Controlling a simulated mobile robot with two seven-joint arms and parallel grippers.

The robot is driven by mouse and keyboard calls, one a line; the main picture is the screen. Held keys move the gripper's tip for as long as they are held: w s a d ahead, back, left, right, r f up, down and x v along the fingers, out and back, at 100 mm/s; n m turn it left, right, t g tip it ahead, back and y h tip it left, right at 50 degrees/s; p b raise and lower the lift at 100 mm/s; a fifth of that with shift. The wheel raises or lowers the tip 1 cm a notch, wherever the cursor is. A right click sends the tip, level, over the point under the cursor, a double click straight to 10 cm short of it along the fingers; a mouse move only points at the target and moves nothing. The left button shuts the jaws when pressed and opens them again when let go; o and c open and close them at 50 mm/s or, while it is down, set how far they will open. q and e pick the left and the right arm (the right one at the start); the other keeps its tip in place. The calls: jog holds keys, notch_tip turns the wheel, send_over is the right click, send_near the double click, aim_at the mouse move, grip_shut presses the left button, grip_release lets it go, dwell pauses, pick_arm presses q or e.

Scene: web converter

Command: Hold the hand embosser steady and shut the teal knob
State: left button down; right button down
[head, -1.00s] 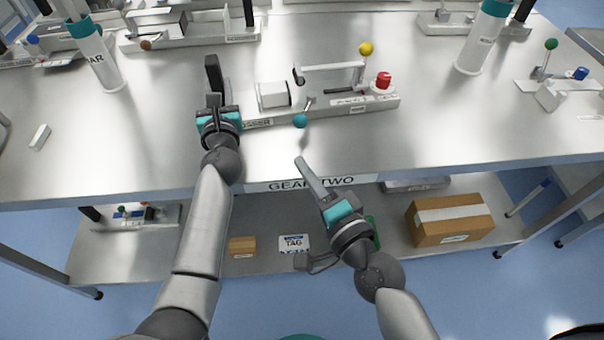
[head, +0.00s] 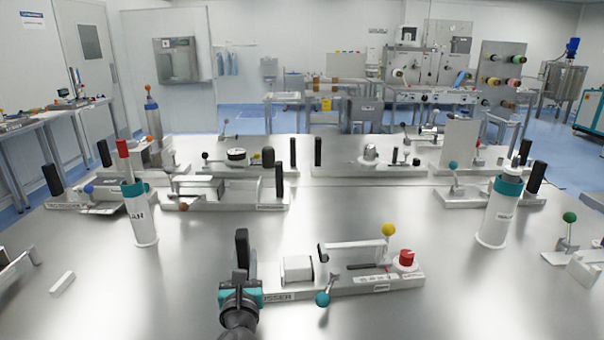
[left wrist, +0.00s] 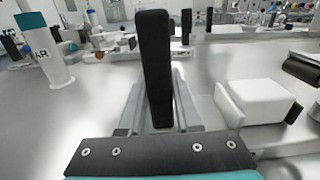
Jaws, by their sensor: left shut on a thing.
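The hand embosser (head: 345,288) stands on the near part of the metal table, a pale base with a white block. Its black upright handle (head: 242,249) is at its left end. The teal knob (head: 323,299) sits on a short tilted lever at the front of the base. My left gripper (head: 241,278) is shut on the black handle. In the left wrist view the handle (left wrist: 154,70) stands upright between the fingers. The teal knob does not show there. My right gripper is out of view.
A yellow ball knob (head: 388,230) and a red knob (head: 406,258) are on the embosser's right part. White cylinders with teal bands (head: 141,217) (head: 497,219) stand to either side. Other devices line the table behind.

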pick_arm(q)
jog(key=shift+s+a+f, duration=0.1)
jog(key=shift+a+f, duration=0.1)
jog(key=shift+f, duration=0.1)
jog(key=c, duration=0.8)
grip_release()
jog(key=shift+o, duration=1.4)
jog(key=shift+d+r, duration=0.1)
jog(key=shift+r, duration=0.15)
jog(key=s, duration=0.8)
jog(key=s+d, duration=0.1)
jog(key=s, duration=0.2)
jog(key=shift+s+d, duration=0.1)
jog(key=shift+s, duration=0.3)
